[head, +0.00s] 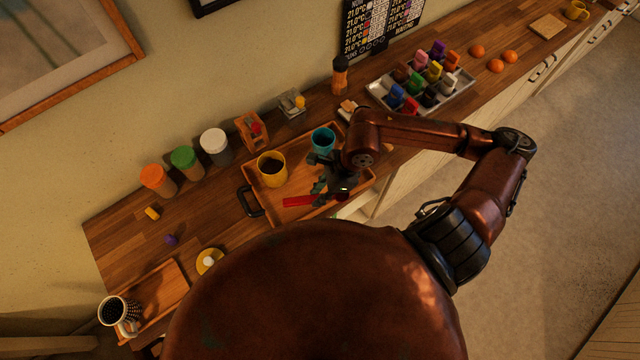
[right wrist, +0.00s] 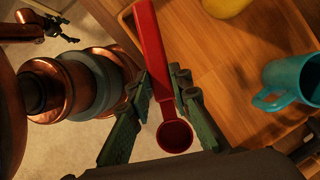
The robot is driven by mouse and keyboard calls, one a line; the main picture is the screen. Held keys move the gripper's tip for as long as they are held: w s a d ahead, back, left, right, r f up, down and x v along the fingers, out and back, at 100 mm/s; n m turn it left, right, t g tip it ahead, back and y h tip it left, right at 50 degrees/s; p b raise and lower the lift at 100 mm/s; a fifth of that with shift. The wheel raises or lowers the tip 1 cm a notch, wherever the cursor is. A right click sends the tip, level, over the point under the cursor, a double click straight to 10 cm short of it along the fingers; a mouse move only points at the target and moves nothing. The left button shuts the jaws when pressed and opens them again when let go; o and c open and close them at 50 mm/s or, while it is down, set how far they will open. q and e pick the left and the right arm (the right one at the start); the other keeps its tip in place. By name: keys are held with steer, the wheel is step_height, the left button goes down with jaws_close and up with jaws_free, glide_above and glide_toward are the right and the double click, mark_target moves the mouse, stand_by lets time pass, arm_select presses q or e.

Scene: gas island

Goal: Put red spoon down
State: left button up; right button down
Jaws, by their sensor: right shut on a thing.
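The red spoon (head: 298,201) is a long flat handle over the wooden tray (head: 247,166) in the head view. In the right wrist view the red spoon (right wrist: 152,50) runs from the top edge down between the fingers to its round bowl. My right gripper (head: 322,184) is shut on it, with a green finger on each side (right wrist: 165,88). I cannot tell whether the spoon touches the tray. My left gripper (right wrist: 66,30) shows small at the upper left of the right wrist view, its fingers apart and empty; the head view does not show it.
A yellow mug (head: 272,170) and a teal mug (head: 322,139) stand in the tray. Several lidded jars (head: 186,160) stand behind at the left. A grey rack of coloured items (head: 421,83) is to the right. Free wood shows along the counter (head: 120,220).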

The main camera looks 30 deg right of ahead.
steer(key=w+d+f, duration=0.1)
steer(key=f, duration=0.1)
steer(key=w+d+f, duration=0.1)
steer(key=w+f, duration=0.1)
steer(key=w+d+f+p, duration=0.1)
steer(key=w+d, duration=0.1)
steer(key=shift+f, duration=0.4)
steer(key=shift+w+d+f, duration=0.3)
steer(key=shift+w+f, duration=0.1)
steer(key=shift+f, duration=0.3)
step_height(320, 180, down, 2)
steer(key=shift+f+p, duration=0.15)
steer(key=shift+p, duration=0.4)
steer(key=shift+f, duration=0.25)
steer(key=shift+f, duration=0.1)
steer(key=c, duration=1.8)
jaws_free()
steer(key=shift+o, duration=0.2)
